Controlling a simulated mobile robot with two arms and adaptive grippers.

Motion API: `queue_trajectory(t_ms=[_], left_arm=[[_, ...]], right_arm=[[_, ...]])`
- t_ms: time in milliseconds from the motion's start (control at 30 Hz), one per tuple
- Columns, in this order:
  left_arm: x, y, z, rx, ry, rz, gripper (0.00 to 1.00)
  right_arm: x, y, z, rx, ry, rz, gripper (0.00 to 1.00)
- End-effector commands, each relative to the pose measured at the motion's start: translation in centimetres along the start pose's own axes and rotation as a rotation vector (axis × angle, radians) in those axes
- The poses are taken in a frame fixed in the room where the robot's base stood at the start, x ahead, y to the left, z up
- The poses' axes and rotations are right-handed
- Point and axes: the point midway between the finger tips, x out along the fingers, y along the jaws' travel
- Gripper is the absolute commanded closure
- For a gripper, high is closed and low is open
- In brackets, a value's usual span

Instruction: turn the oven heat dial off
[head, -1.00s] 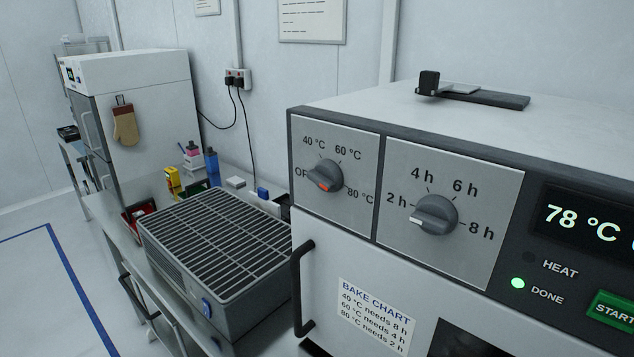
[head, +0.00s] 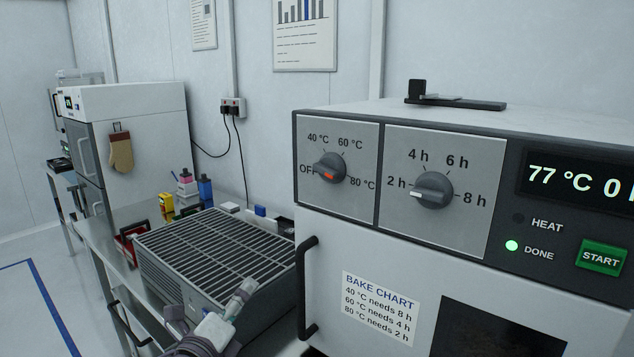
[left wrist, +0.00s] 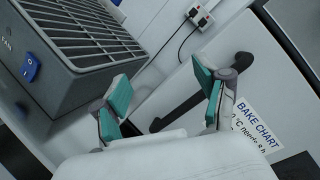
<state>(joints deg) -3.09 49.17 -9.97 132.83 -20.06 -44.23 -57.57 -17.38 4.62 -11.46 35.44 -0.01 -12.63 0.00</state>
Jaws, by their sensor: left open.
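The heat dial (head: 329,168) is a dark round knob on the left panel of the oven front, with OFF, 40, 60 and 80 °C printed around it. My left gripper (head: 208,304) is open and empty in the head view, low and left of the oven, in front of the grey grille-topped unit. In the left wrist view its teal pads (left wrist: 163,84) are apart, with the oven handle behind them. The dial is outside the wrist view. My right gripper is not in view.
The time dial (head: 433,190) is right of the heat dial, its white mark towards 2 h. The display (head: 575,180) reads 77 °C; the DONE light is green, HEAT dark. The oven handle (head: 308,288) sticks out below the dials. The grille-topped unit (head: 215,250) stands left.

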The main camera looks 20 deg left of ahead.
Motion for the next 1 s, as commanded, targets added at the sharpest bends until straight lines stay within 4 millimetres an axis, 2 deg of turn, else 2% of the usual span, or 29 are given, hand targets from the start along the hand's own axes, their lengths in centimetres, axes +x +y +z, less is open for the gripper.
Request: queue_trajectory(t_ms=[33, 100, 200, 300, 433, 567, 700, 1000], left_arm=[[0.0, -5.0, 1.9, 0.238, -0.016, -0.15, 0.27], [-0.9, -10.5, 3.0, 0.532, -0.049, -0.316, 0.27], [-2.7, -15.8, 3.5, 0.864, -0.108, -0.488, 0.27], [-4.1, -18.6, 3.4, 1.07, -0.154, -0.584, 0.27], [-4.7, -19.9, 3.3, 1.169, -0.179, -0.628, 0.27], [-3.9, -20.7, 3.5, 1.17, -0.184, -0.626, 0.27], [-2.4, -22.2, 3.1, 1.165, -0.183, -0.631, 0.27], [3.1, -25.5, 1.9, 1.164, -0.181, -0.627, 0.27]], right_arm=[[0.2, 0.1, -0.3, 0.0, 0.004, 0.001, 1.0], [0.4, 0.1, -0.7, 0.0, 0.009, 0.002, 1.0], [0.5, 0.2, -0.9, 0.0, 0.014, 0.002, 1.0], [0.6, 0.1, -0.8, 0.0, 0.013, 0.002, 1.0], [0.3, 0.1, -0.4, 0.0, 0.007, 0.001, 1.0], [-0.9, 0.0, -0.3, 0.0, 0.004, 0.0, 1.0], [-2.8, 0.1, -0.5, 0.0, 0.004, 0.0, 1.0], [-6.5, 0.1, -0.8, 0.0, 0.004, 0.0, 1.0]])
